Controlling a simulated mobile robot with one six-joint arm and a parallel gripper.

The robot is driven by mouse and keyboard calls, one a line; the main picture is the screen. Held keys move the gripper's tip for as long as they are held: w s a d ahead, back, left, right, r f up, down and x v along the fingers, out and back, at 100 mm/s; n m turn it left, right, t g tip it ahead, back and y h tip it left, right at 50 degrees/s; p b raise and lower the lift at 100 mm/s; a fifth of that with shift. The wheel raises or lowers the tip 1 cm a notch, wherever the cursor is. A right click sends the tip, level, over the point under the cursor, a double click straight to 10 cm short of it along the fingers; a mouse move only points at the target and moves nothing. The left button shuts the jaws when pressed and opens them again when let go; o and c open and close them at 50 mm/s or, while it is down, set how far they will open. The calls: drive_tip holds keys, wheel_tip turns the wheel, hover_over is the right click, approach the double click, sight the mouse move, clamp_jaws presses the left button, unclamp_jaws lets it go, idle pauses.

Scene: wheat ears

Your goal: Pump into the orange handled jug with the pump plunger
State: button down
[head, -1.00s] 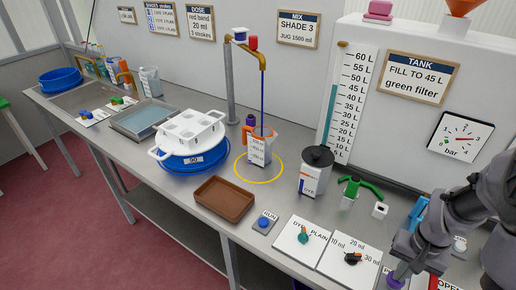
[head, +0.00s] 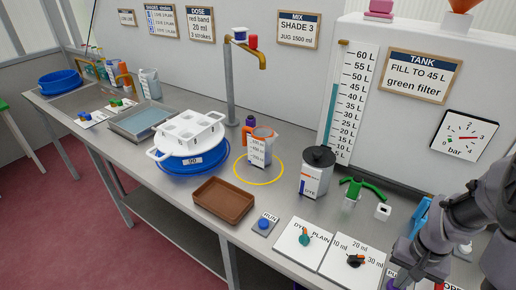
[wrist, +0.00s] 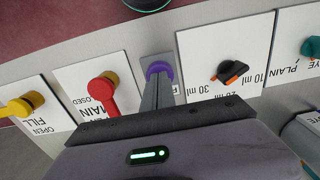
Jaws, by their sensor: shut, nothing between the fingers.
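The orange handled jug (head: 258,154) stands upright on the bench inside a yellow ring, under the brass spout (head: 262,62). No stream runs from the spout. The pump plunger's purple knob (wrist: 157,69) shows in the wrist view at the tips of my gripper (wrist: 160,82). My gripper's fingers are shut, with nothing held between them. The tips overlap the knob, and I cannot tell whether they touch it. In the head view my gripper (head: 397,283) is low at the bottom right by the pump label, and the knob is hard to make out there.
A black dose dial (wrist: 229,72) is on the other side. A dye canister (head: 316,174) and brown tray (head: 224,200) stand on the bench.

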drive_tip(key=shift+r, duration=0.1)
drive_tip(key=shift+r+p, duration=2.3)
drive_tip(key=shift+r, duration=0.35)
drive_tip(key=shift+f+b, duration=2.4)
drive_tip(key=shift+f, duration=0.4)
drive_tip(key=shift+r, duration=0.1)
drive_tip(key=shift+r+p, duration=2.35)
drive_tip(key=shift+r, duration=0.35)
wheel_tip(320, 180, up, 6)
drive_tip(key=p, duration=0.5)
